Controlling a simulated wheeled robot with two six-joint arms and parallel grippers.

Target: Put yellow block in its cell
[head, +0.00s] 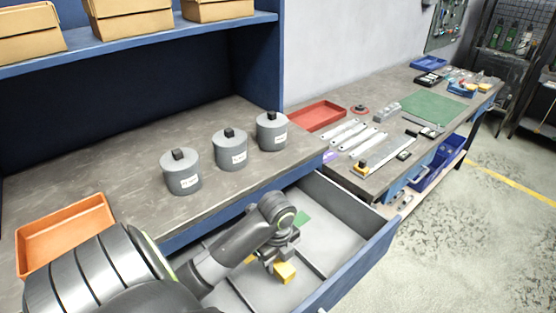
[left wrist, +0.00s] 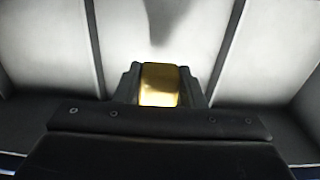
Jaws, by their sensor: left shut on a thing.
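The yellow block (head: 285,272) is in my left gripper (head: 276,263), inside the outline of the open drawer (head: 345,229). In the left wrist view the block (left wrist: 159,84) sits between the two dark fingers (left wrist: 159,88), which are shut on it. Behind it is the pale floor of a cell between two dark dividers (left wrist: 226,48). I cannot tell whether the block touches the drawer floor. My left forearm hides part of the drawer. My right gripper is not in view.
A green patch (head: 302,218) shows in the drawer behind the wrist. Several grey canisters (head: 231,150) stand on the worktop above. An orange tray (head: 62,236) lies at the left. A second bench (head: 378,180) with tools and a red tray (head: 317,116) stands right.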

